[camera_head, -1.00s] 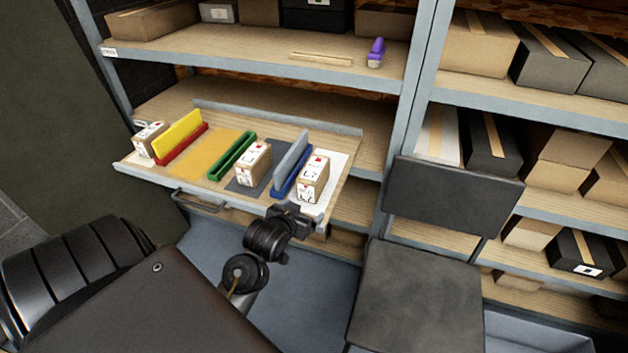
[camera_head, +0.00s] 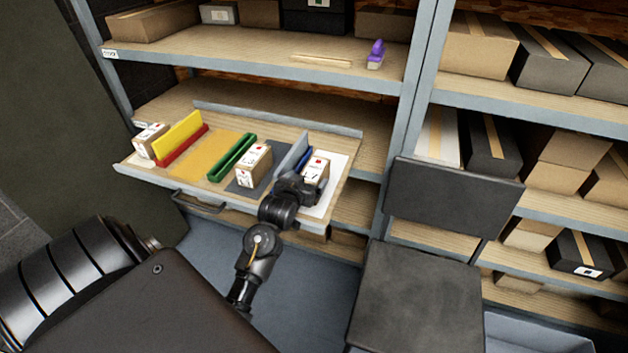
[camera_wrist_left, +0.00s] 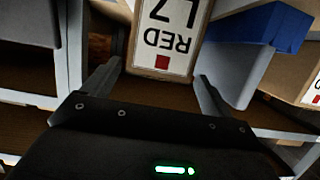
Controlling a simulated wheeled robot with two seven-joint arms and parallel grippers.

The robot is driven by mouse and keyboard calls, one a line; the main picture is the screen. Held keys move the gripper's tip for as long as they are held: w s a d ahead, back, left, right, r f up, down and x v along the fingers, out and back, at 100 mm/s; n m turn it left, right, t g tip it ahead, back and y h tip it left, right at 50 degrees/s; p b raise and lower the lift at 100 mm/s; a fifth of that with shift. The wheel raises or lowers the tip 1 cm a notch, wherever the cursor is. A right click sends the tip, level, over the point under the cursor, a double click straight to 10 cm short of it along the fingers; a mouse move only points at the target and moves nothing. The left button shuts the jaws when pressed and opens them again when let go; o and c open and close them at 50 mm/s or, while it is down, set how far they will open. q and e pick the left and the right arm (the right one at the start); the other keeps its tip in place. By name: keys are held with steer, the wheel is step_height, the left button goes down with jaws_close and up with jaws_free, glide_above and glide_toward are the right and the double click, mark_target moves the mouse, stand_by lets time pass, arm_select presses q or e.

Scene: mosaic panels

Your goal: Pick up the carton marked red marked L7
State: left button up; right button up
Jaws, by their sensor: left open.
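A small carton with a white label (camera_head: 317,165) stands at the right end of the pulled-out shelf, partly hidden behind my left gripper (camera_head: 300,186). In the left wrist view the label of this carton (camera_wrist_left: 172,32) reads RED L7 upside down, with a red square. My left gripper (camera_wrist_left: 158,74) is open, its fingers apart at either side of the label's lower part in the picture. I cannot tell whether they touch the carton. My right gripper does not show.
The pulled-out shelf (camera_head: 165,178) holds a middle carton (camera_head: 253,166), a left carton (camera_head: 149,138) and yellow, red, green, grey and blue dividers. The blue divider (camera_wrist_left: 258,27) is close beside the L7 carton. A dark chair (camera_head: 420,295) stands right of my arm.

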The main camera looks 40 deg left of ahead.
mark_target(312, 174)
arm_select(q)
steer(key=x, duration=0.5)
steer(key=shift+d, duration=0.2)
steer(key=shift+r, duration=0.1)
steer(key=c, duration=1.6)
steer(key=shift+r, duration=0.1)
steer(key=shift+c, duration=0.3)
